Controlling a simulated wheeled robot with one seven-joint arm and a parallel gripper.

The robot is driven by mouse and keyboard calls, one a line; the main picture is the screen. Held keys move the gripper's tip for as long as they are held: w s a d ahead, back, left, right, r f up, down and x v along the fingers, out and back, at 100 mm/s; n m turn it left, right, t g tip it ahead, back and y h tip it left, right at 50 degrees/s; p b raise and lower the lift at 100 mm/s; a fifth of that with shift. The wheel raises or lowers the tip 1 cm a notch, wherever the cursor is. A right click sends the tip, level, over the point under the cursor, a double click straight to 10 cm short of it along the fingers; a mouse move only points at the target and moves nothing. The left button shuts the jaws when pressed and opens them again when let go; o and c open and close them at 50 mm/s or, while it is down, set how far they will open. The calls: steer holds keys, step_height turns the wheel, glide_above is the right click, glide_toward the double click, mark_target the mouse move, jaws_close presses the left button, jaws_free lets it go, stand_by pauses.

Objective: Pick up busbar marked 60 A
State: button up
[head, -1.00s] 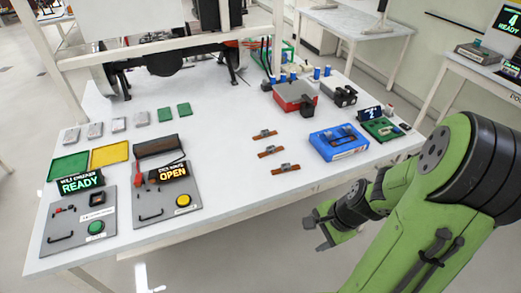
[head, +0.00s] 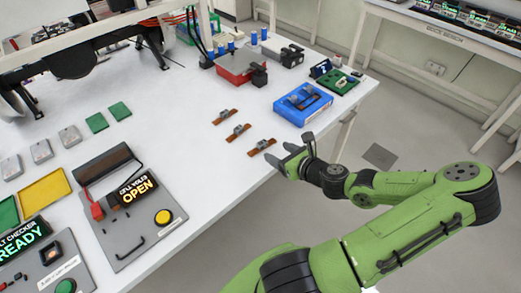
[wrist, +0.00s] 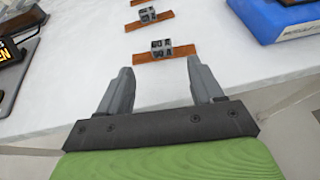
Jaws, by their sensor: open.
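Three copper busbars, each with a grey block on top, lie in a row on the white table: the far one (head: 223,117), the middle one (head: 237,133) and the near one (head: 258,147). In the wrist view the near busbar (wrist: 165,54) lies just beyond my fingertips, with the middle busbar (wrist: 149,20) behind it. The near block carries dark markings, too small to read surely; I cannot tell which busbar says 60 A. My gripper (head: 290,157) is open and empty at the table's front edge; its fingers (wrist: 162,78) point toward the near busbar, apart from it.
A blue tray (head: 290,117) holding parts stands to the right of the busbars. A red box (head: 233,78) and blue cylinders are behind. A green board (head: 340,83) is at the right. The grey OPEN panel (head: 115,240) is at the left. Table between panel and busbars is clear.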

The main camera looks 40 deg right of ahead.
mark_target(263, 143)
steer(key=b+x, duration=0.1)
steer(key=x, duration=0.7)
steer(key=shift+w+d+b, duration=0.2)
steer(key=shift+b, duration=0.1)
steer(key=shift+r, duration=0.1)
steer(key=shift+s, duration=0.1)
steer(key=shift+c, duration=0.5)
steer(key=c, duration=1.1)
